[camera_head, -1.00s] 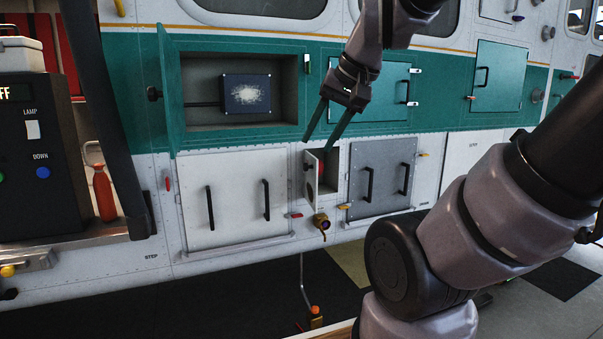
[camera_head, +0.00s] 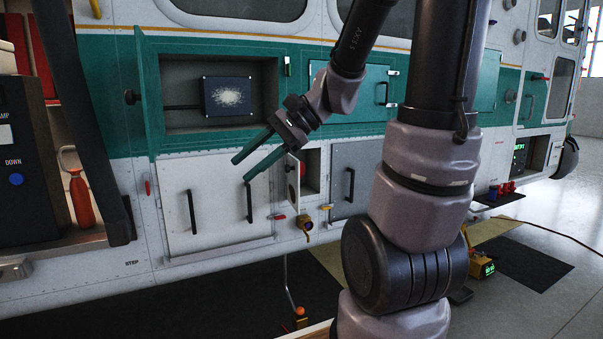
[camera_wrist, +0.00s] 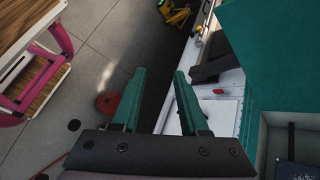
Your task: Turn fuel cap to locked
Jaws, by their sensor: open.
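A small hatch in the lower white hull has its door (camera_head: 292,178) open. A red round part (camera_head: 303,168), which looks like the fuel cap, shows partly inside it. Its locked or unlocked marking is too small to read. My gripper (camera_head: 243,168) is open and empty, with green fingers pointing down and left. In the head view it appears up and left of the small hatch, in front of the white panel. The wrist view shows the two fingers (camera_wrist: 160,74) apart with nothing between them. The cap cannot be made out there.
A large bay with its green door (camera_head: 148,95) open holds a dark box (camera_head: 228,96). White (camera_head: 218,205) and grey (camera_head: 345,155) panels with handles flank the small hatch. A pink-framed cart (camera_wrist: 55,75) stands in the wrist view.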

